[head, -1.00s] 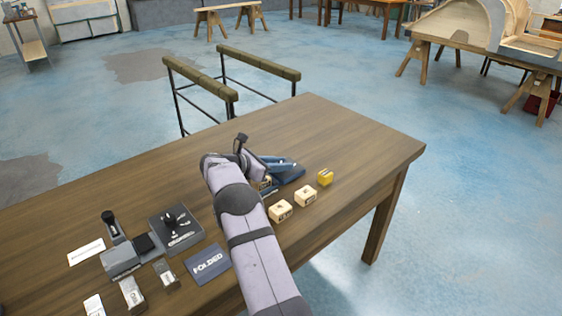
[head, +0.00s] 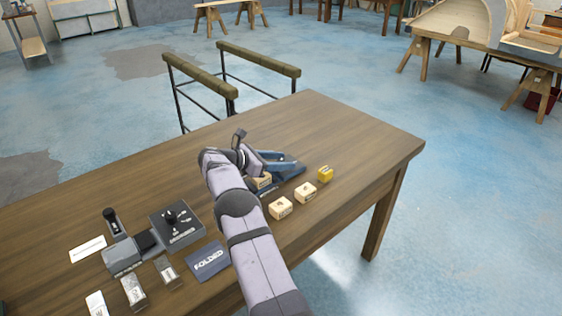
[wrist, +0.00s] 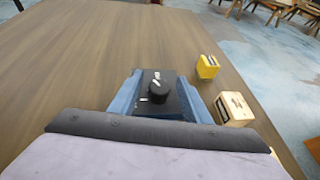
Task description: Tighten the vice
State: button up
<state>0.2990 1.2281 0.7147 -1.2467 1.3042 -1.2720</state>
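The lower part of the vice is hidden by my own wrist.
A yellow piece (head: 325,175) and two pale wooden blocks (head: 280,208) (head: 306,192) stand right of the vice. A dark panel with a knob (head: 176,224), a grey device (head: 122,256) and a "FOLDED" mat (head: 208,261) lie left. The table's far right is clear.

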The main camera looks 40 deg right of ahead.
jog(key=shift+b+v, duration=0.55)
jog(key=shift+v, duration=3.1)
jog(key=shift+r, duration=0.1)
